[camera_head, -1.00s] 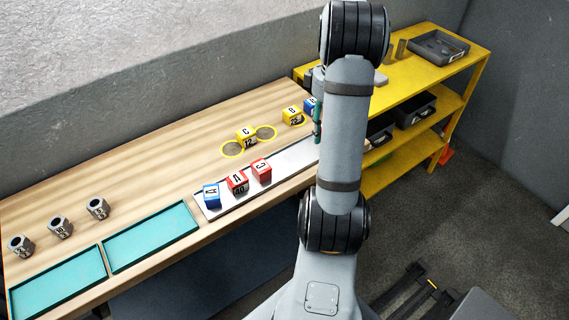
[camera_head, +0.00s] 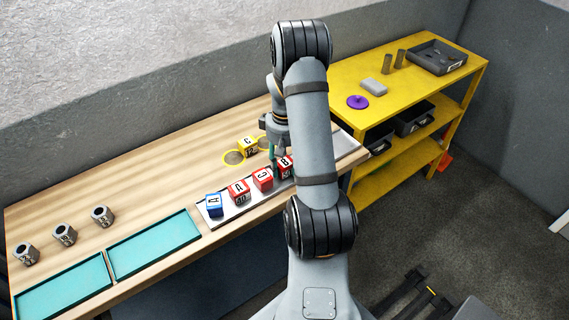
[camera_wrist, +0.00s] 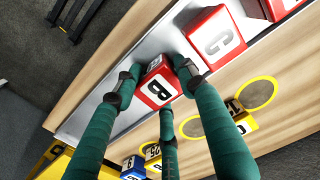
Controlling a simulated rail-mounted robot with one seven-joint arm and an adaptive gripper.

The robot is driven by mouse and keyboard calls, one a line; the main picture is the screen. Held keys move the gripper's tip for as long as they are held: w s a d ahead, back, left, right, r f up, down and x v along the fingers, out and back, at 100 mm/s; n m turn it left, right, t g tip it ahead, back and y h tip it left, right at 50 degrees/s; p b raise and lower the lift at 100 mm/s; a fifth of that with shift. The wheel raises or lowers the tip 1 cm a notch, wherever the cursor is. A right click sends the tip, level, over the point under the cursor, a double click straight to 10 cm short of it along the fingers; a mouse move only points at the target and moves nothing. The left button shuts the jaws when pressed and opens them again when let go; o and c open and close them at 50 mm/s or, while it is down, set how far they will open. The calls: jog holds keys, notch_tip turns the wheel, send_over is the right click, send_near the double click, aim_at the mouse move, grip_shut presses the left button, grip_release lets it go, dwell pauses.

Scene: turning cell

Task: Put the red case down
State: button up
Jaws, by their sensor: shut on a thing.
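My gripper (camera_wrist: 157,92) has its green fingers closed around a red case (camera_wrist: 158,88) marked B. In the head view this red case (camera_head: 286,166) shows partly beside my arm, at the right end of a row on the silver tray (camera_head: 346,146). It is upright, over or on the tray; I cannot tell whether its base touches. Beside it is a red case marked C (camera_head: 263,179), close to it in the wrist view (camera_wrist: 214,38). Farther left in the row are another red case (camera_head: 239,191) and a blue case (camera_head: 213,204).
A yellow case (camera_head: 247,146) stands on the wooden bench (camera_head: 150,165) between yellow rings. Teal trays (camera_head: 154,244) and several grey nuts (camera_head: 65,234) are at the left. A yellow shelf (camera_head: 410,85) stands right. The tray's right end is bare.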

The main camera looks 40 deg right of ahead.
aim_at(284, 163)
jog(key=shift+f, duration=0.2)
jog(key=shift+f+b, duration=0.15)
jog(key=shift+b, duration=0.15)
jog(key=o, duration=1)
jog(key=shift+c, duration=0.2)
notch_tip(284, 163, up, 13)
jog(key=shift+f, duration=0.2)
